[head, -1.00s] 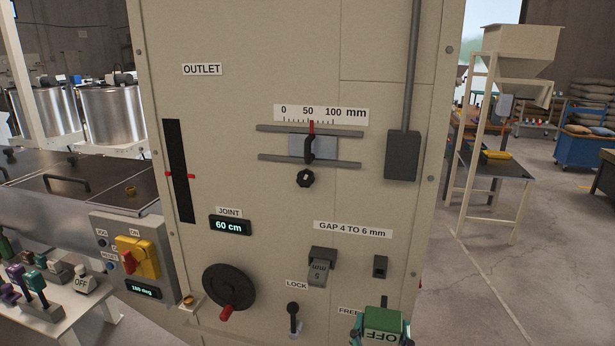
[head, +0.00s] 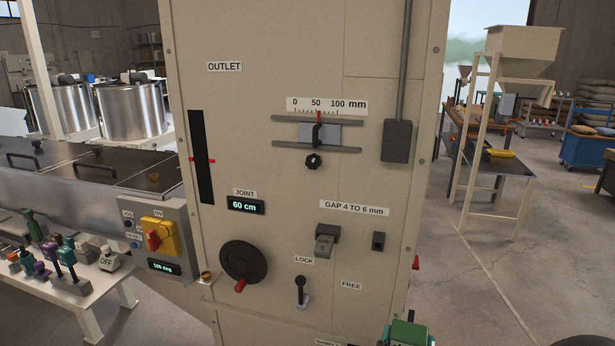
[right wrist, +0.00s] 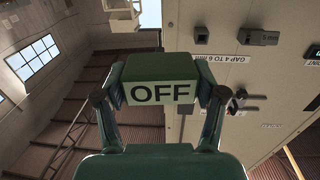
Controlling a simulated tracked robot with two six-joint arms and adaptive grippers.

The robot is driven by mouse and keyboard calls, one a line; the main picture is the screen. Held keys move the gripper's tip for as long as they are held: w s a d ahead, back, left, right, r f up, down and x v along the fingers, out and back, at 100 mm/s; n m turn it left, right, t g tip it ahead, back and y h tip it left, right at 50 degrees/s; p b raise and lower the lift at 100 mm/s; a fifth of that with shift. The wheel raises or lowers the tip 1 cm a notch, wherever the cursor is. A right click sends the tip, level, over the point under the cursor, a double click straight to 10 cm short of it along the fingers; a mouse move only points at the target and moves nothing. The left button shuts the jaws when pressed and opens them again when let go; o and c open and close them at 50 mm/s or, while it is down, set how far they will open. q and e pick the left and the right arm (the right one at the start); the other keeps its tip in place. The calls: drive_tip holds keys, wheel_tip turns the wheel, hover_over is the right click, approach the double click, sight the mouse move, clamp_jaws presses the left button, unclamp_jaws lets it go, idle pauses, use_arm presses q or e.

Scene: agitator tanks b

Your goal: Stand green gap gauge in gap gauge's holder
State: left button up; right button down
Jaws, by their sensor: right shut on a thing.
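My right gripper (right wrist: 160,95) is shut on a green block (right wrist: 158,78) marked OFF. The block also shows at the bottom edge of the head view (head: 408,334), in front of the panel's lower right, with a thin dark piece rising above it. I cannot tell whether this block is the gap gauge. Several coloured pieces, among them a green one (head: 32,222) and a teal-topped one (head: 66,256), stand on the bench at the left. A grey piece marked 5 (head: 323,248) sits under the GAP 4 TO 6 mm label. No thing is clearly recognisable as the holder. My left gripper is out of view.
The beige panel (head: 280,100) carries a handwheel (head: 243,262), a lock lever (head: 301,291) and a small dark socket (head: 378,241). Open floor lies right of the panel.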

drive_tip(key=w+d+f+y, duration=0.1)
drive_tip(key=d+f, duration=0.1)
drive_tip(key=f, duration=0.3)
drive_tip(key=w+d+f+n, duration=0.1)
drive_tip(key=d+f, duration=0.2)
drive_tip(key=f, duration=0.3)
drive_tip(key=w+d+f+y, duration=0.1)
drive_tip(key=d+f, duration=0.1)
drive_tip(key=f, duration=0.3)
drive_tip(key=s+a+r+n+t+y, duration=0.1)
drive_tip(key=s+a+r+n+y, duration=0.1)
drive_tip(key=a+r+n+y, duration=0.1)
drive_tip(key=shift+a+r+y, duration=0.35)
drive_tip(key=shift+a+y, duration=0.35)
drive_tip(key=shift+a, duration=0.6)
